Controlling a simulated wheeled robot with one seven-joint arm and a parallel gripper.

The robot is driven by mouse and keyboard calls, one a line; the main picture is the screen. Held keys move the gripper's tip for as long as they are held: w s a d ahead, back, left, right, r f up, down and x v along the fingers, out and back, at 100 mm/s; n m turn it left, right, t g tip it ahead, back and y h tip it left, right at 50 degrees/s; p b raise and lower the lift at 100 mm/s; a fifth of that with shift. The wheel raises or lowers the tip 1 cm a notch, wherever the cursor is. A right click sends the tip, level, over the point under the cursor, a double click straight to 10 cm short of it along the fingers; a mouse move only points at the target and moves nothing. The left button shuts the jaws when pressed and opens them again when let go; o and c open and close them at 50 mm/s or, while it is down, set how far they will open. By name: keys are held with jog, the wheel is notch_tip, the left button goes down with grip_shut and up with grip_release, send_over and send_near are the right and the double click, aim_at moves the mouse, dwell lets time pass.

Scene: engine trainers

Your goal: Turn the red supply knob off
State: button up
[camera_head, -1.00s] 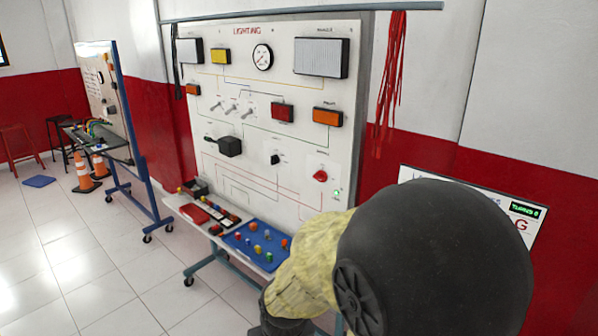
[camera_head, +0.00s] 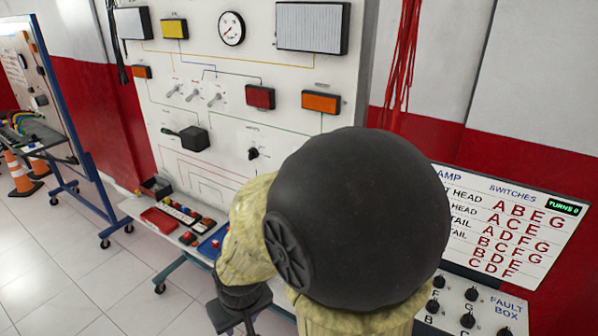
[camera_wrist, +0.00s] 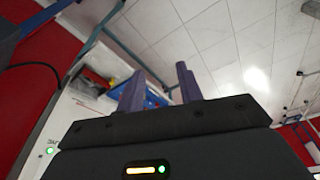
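The lighting panel (camera_head: 290,80) stands upright ahead in the head view, with lamps, a gauge, toggle switches and a black knob (camera_head: 253,153). The red supply knob is not visible now; my arm covers the panel's lower right in the head view. In the wrist view, my gripper (camera_wrist: 160,88) shows two purple fingers apart, with nothing between them. A strip of the white panel (camera_wrist: 68,125) with a small green light (camera_wrist: 50,150) lies at the lower left of the wrist view.
A shelf below the panel holds a red case (camera_head: 160,222) and a blue tray (camera_head: 212,243). At right are a switch chart (camera_head: 510,225) and a fault box (camera_head: 485,308) with black knobs. Red cords (camera_head: 402,60) hang beside the panel.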

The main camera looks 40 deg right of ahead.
jog(key=shift+w, duration=0.1)
jog(key=shift+o, duration=0.2)
jog(key=o, duration=0.7)
jog(key=w+t, duration=0.1)
jog(key=w, duration=0.2)
jog(key=w+r+m+t+p, duration=0.1)
jog(key=w, duration=0.3)
jog(key=w+m+t+p, duration=0.1)
jog(key=w, duration=0.2)
jog(key=shift+w+d+r, duration=0.2)
jog(key=shift+d, duration=0.1)
jog(key=shift+c, duration=0.2)
jog(key=w+d+r+m+t+h+p, duration=0.1)
jog(key=w+d+m+t+h+p, duration=0.3)
jog(key=w, duration=0.7)
jog(key=w+d+r+m+g+h+p, duration=0.1)
jog(key=d+r+m+g+h+p, duration=0.1)
jog(key=d+m+h, duration=0.5)
jog(key=shift+d+g+h+p, duration=0.45)
jog(key=shift+d+h, duration=2.35)
jog(key=shift+d, duration=2.75)
